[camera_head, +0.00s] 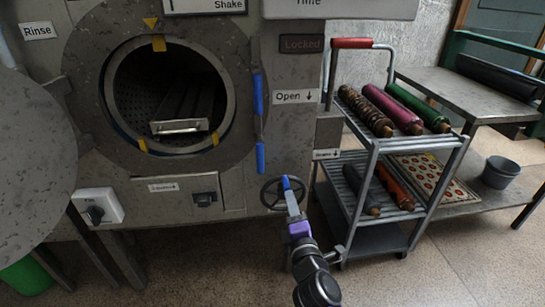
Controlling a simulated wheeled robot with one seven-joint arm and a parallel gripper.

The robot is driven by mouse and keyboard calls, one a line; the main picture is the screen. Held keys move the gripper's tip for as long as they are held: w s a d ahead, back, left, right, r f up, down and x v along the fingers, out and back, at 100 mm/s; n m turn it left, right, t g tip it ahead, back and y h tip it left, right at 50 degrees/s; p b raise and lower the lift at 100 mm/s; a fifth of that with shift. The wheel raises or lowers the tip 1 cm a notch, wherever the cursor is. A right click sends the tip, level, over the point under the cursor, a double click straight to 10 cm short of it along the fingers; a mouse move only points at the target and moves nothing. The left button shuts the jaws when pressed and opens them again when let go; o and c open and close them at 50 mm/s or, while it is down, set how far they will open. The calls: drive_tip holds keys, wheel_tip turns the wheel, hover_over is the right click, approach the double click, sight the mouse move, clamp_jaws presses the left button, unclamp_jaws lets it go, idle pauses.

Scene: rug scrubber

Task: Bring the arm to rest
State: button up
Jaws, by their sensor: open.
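My arm (318,283) reaches up from the bottom of the head view, with dark joints and a purple section. My gripper (289,190) is at its far end, small and seen from behind, and open. It lies in front of a dark hand wheel (268,193) low on the machine front. I cannot tell whether it touches the wheel. A blue piece shows at the gripper's tip, and its fingers are hard to make out. I see nothing held.
The grey machine (245,190) has its round door (25,160) swung open at left. A rack (200,127) sits inside the drum. A cart (372,142) with rolled rugs stands close right of my arm. A bench (470,95) and bucket (500,173) are farther right. Floor (430,275) at lower right is clear.

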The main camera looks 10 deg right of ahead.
wheel_tip(320, 180, up, 4)
drive_tip(key=s+a+m+t+y, duration=0.1)
drive_tip(key=s+m, duration=0.1)
drive_tip(key=m, duration=0.1)
drive_tip(key=s+d+f+m+g, duration=0.1)
drive_tip(key=s+d+m, duration=0.35)
drive_tip(key=s, duration=1.15)
drive_tip(key=s+d+m+g+h, duration=0.15)
drive_tip(key=s+m, duration=0.55)
drive_tip(key=s, duration=1)
drive_tip(key=s+d+f+m+g+y, duration=0.15)
drive_tip(key=s+m, duration=0.45)
drive_tip(key=s, duration=1)
wheel_tip(320, 180, up, 23)
drive_tip(key=h+p, duration=0.1)
drive_tip(key=p, duration=2.1)
drive_tip(key=shift+d+p, duration=0.2)
drive_tip(key=shift+p, duration=0.1)
